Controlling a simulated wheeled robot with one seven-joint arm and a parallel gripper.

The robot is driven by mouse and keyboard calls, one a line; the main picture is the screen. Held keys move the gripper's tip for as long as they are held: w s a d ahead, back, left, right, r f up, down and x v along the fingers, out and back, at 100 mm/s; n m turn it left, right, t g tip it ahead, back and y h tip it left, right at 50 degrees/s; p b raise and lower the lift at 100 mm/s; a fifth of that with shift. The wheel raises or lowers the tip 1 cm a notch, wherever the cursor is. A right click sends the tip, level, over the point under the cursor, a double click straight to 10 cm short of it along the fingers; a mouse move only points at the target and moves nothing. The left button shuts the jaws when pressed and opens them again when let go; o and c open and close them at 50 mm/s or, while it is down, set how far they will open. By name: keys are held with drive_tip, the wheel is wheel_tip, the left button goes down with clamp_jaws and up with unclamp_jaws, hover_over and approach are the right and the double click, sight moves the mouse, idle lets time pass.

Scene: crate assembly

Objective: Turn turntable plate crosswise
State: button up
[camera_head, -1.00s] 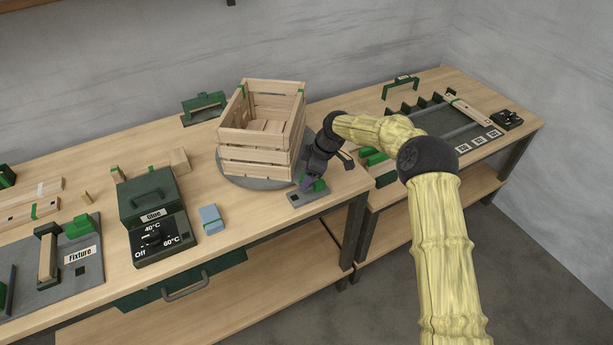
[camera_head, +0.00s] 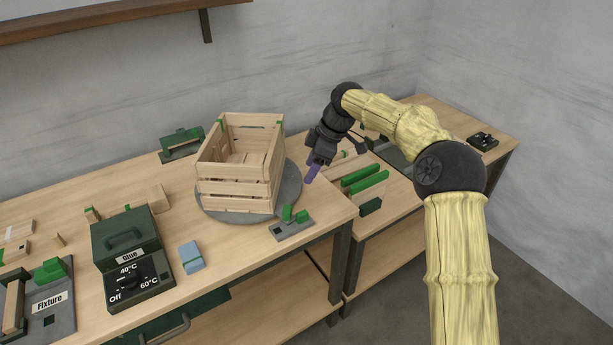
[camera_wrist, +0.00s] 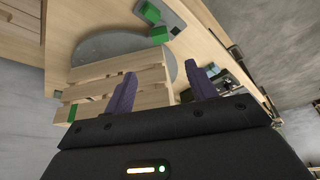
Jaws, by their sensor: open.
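The turntable plate (camera_head: 290,190) is a round grey disc on the near workbench, and it also shows in the wrist view (camera_wrist: 98,45). A slatted wooden crate (camera_head: 232,190) stands upright on it and covers most of its top. The crate's slats also show in the wrist view (camera_wrist: 150,98). My gripper (camera_head: 311,172) is to the right of the crate, above the plate's right edge, apart from the crate in the head view.
A grey bracket with green blocks (camera_head: 292,223) lies at the bench's front edge near the plate. A glue heater box (camera_head: 125,240) and a blue block (camera_head: 190,256) stand to the left. Green and wooden strips (camera_head: 364,180) stand at the right.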

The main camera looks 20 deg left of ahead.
drive_tip(key=shift+c, duration=0.3)
drive_tip(key=shift+s+d, duration=0.1)
drive_tip(key=shift+d, duration=0.1)
drive_tip(key=c, duration=0.7)
drive_tip(key=shift+s+d+f+m+h, duration=0.15)
drive_tip(key=shift+s+d+m, duration=0.15)
drive_tip(key=shift+d+m, duration=0.15)
drive_tip(key=shift+s+d+r+m+h, duration=0.1)
drive_tip(key=shift+s+d+m+h, duration=0.05)
drive_tip(key=shift+s+d+m, duration=0.3)
clamp_jaws()
drive_tip(key=s+d+f+m+t+h, duration=0.1)
drive_tip(key=s+d+f+m+h, duration=0.1)
drive_tip(key=s+d+m, duration=0.7)
drive_tip(key=s+d+f+m+t+h, duration=0.1)
drive_tip(key=s+d+f+m+t, duration=0.1)
drive_tip(key=s+d+m, duration=0.7)
drive_tip(key=s+d+f, duration=0.1)
drive_tip(key=s+d, duration=0.6)
drive_tip(key=d, duration=0.5)
drive_tip(key=shift+s+d+h, duration=0.2)
drive_tip(key=shift+h, duration=0.2)
